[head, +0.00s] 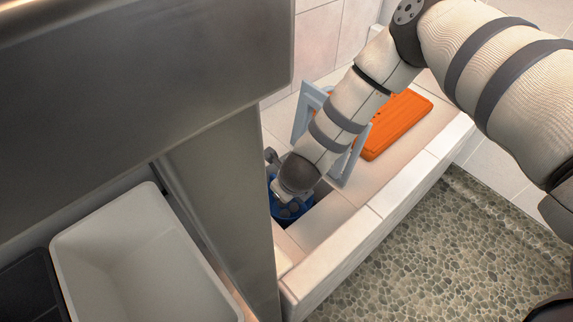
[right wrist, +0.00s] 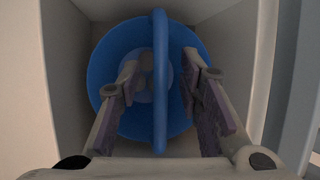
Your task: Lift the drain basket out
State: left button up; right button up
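The blue drain basket (head: 289,210) sits down in a square opening in the tiled ledge. In the right wrist view the basket (right wrist: 108,62) is round, with its upright handle bar (right wrist: 160,118) running across the middle. My right gripper (right wrist: 158,68) reaches down into the opening with its fingers apart, one on each side of the handle bar. I see a gap between the bar and each finger. In the head view my right wrist hides part of the basket, and the fingertips cannot be seen. My left gripper is in neither view.
A pale blue frame (head: 302,118) stands tilted behind my right forearm. An orange slab (head: 400,122) lies on the tiled ledge (head: 425,160). A large metal panel and post (head: 225,190) stand left of the opening. A white tub (head: 120,250) is at lower left. Pebbled floor lies at front right.

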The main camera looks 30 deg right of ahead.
jog(key=shift+r, duration=0.1)
jog(key=shift+c, duration=0.5)
grip_shut()
jog(key=shift+r, duration=0.1)
